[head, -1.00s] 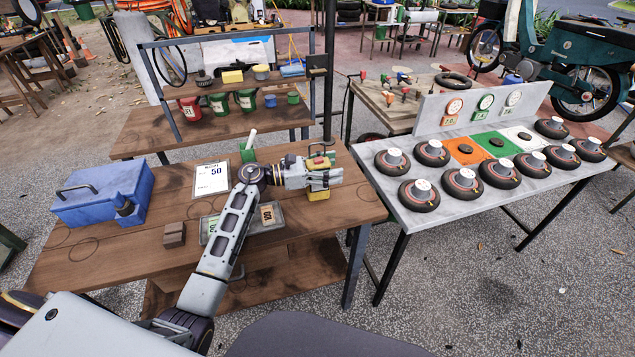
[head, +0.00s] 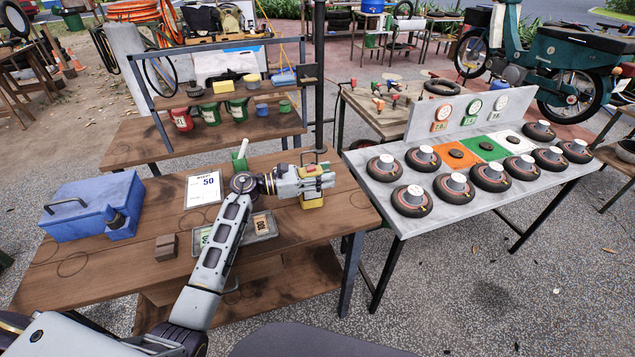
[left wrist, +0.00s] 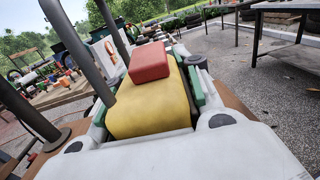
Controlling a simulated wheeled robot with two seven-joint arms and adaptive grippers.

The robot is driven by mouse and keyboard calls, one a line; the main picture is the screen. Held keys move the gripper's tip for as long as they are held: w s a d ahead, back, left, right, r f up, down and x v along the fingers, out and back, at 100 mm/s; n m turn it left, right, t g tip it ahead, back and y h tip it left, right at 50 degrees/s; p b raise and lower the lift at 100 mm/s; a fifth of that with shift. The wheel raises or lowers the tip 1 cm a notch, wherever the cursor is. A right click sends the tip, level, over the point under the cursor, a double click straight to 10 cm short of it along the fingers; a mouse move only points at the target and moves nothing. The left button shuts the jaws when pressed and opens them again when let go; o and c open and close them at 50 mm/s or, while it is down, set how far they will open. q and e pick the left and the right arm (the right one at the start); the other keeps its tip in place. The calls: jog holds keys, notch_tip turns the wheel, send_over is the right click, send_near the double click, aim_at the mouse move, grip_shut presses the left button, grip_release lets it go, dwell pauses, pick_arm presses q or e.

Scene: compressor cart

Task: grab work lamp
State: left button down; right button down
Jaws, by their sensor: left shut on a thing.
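The work lamp (head: 312,203) is a yellow block with a red part on top and a dark hoop handle. It stands near the right end of the wooden table (head: 330,228). In the left wrist view the lamp (left wrist: 155,100) fills the middle, upright between the fingers, with green parts at its sides. My left gripper (head: 312,181) reaches from the left and is shut on the lamp, hiding much of its middle in the head view. Whether the lamp's base touches the table is hard to tell. My right gripper is not in view.
On the table are a blue toolbox (head: 90,208), a sheet marked 50 (head: 204,189), a grey tray (head: 262,232) with cards, and a brown block (head: 165,247). A dark post (head: 319,85) rises behind the lamp. A grey table (head: 400,200) with several wheel-like parts stands right.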

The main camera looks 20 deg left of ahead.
pick_arm(q)
jog(key=shift+r, duration=0.2)
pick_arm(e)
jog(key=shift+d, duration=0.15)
